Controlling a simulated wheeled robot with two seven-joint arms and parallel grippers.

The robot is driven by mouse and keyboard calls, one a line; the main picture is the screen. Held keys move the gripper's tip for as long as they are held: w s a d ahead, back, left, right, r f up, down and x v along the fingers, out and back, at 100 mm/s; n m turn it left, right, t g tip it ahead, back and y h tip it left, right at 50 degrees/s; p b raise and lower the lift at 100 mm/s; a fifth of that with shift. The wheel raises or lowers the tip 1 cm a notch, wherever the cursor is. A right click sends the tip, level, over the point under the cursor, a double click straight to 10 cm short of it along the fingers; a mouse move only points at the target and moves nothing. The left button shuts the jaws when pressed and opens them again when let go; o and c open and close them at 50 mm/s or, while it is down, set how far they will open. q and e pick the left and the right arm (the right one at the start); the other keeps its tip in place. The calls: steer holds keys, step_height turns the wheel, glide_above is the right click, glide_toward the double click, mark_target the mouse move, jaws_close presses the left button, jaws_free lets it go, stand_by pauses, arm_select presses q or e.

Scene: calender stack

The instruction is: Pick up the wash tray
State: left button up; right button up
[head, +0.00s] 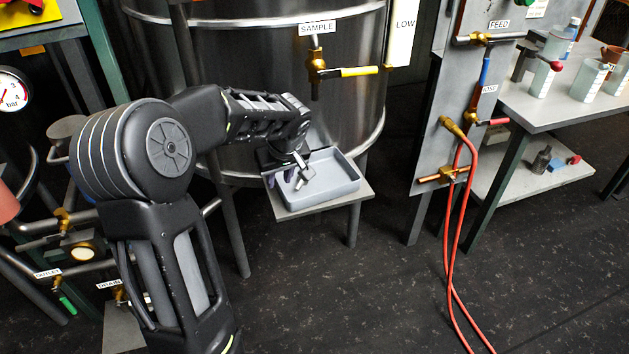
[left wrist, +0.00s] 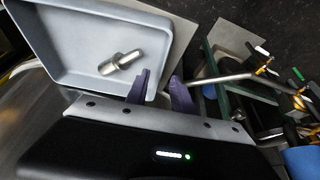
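The wash tray (head: 335,188) is a shallow, grey-blue rectangular tray on a small shelf below the sample tap. In the left wrist view, the tray (left wrist: 75,45) fills the upper left. A metal fitting (left wrist: 120,63) lies in it. My left gripper (head: 288,176) is at the tray's left side in the head view. In the left wrist view, its purple fingers (left wrist: 160,78) are apart, one over the tray's inside and the other outside the near wall. Whether either finger touches the wall is unclear. My right gripper is in neither view.
The steel tank (head: 250,90) stands right behind the tray, with the sample tap (head: 318,72) above it. The shelf (head: 357,196) is small. Red hoses (head: 455,240) hang from a panel at right, near a bench (head: 540,115) with bottles. The floor in front is clear.

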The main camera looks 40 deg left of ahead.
mark_target(278, 183)
arm_select(q)
steer(key=x, duration=0.3)
steer(key=shift+f, duration=0.1)
stand_by(0.4)
jaws_close()
stand_by(1.3)
